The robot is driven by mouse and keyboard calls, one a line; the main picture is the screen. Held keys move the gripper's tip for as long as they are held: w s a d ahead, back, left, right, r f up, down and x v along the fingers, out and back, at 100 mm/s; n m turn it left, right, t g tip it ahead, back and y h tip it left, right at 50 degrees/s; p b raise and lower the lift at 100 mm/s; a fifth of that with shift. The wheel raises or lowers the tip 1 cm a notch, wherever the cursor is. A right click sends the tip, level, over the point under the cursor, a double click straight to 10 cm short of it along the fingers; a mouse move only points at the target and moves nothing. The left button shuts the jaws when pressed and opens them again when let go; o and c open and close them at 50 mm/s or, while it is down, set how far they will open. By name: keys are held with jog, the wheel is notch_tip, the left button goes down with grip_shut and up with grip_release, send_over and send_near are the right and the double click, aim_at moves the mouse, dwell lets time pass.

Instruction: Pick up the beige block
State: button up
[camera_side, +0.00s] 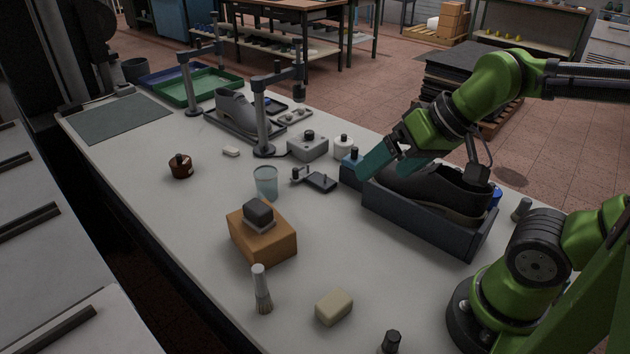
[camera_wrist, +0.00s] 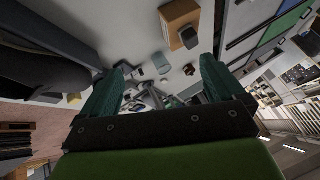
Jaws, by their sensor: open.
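The beige block (camera_side: 334,307) lies on the bench top near the front edge in the side view, apart from other things. My gripper (camera_side: 386,170) is well behind it, up above the dark bin that holds a black shoe. Its teal fingers are apart with nothing between them. The wrist view shows the open fingers (camera_wrist: 164,68) with the bench beyond them.
A brush (camera_side: 262,290) stands left of the block, and a dark-capped bottle (camera_side: 390,342) is to its right. A wooden box (camera_side: 264,244) with a dark block on top stands farther back. The shoe bin (camera_side: 420,222) lies beneath my gripper. Bare bench surrounds the beige block.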

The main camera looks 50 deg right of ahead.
jog(key=a+f+n+g, duration=0.3)
jog(key=a+f+g, duration=0.1)
jog(key=a, duration=0.4)
jog(key=g+h, duration=0.2)
jog(key=g, duration=0.1)
send_over(334, 302)
notch_tip(334, 302, down, 3)
jog(key=shift+m, duration=0.3)
jog(key=f, duration=1)
jog(key=shift+s+a+f, duration=0.15)
jog(key=shift+s+f, duration=0.2)
jog(key=shift+f, duration=0.05)
jog(key=shift+w+f, duration=0.2)
jog(key=shift+f, duration=1.3)
jog(key=shift+w+f, duration=0.15)
jog(key=shift+f, duration=1.3)
jog(key=shift+c, duration=0.4)
jog(key=c, duration=1)
